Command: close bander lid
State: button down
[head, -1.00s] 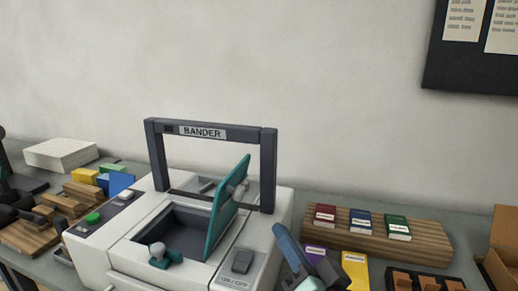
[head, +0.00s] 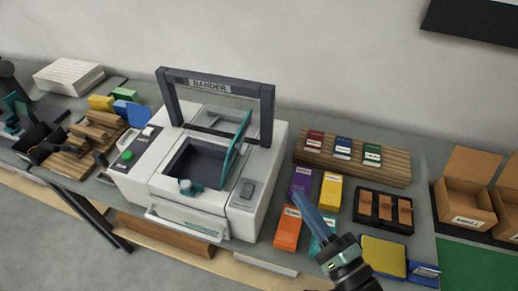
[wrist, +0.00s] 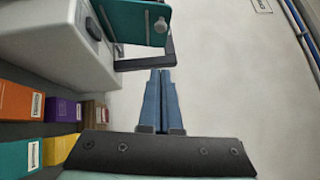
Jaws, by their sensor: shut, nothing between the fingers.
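The bander (head: 190,217) is a white machine with a dark arch labelled BANDER. Its teal lid (head: 237,143) stands raised on the right side of the dark open well (head: 195,163). In the wrist view the lid (wrist: 130,22) shows at the top with a grey round knob on it. My gripper (head: 302,200) is shut and empty, with blue fingers, in front and to the right of the bander. In the wrist view its fingers (wrist: 160,75) are together, pointing towards the arch, below the lid and apart from it.
A wooden rack (head: 325,153) with small boxes stands right of the bander. Purple (head: 300,181), yellow (head: 331,190) and orange (head: 288,228) boxes lie near my gripper. A black tray (head: 383,210) and open cartons (head: 463,203) are further right. Wooden racks stand left of the bander.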

aim_at(241, 152)
jog(key=s+a+p+x, duration=0.1)
jog(key=p+x, duration=0.3)
jog(key=x, duration=0.8)
jog(key=shift+a+r+p, duration=0.15)
jog(key=shift+a+p, duration=0.25)
jog(key=shift+a, duration=0.35)
jog(key=shift+s, duration=0.1)
jog(key=shift+a+r, duration=0.1)
jog(key=shift+r, duration=0.05)
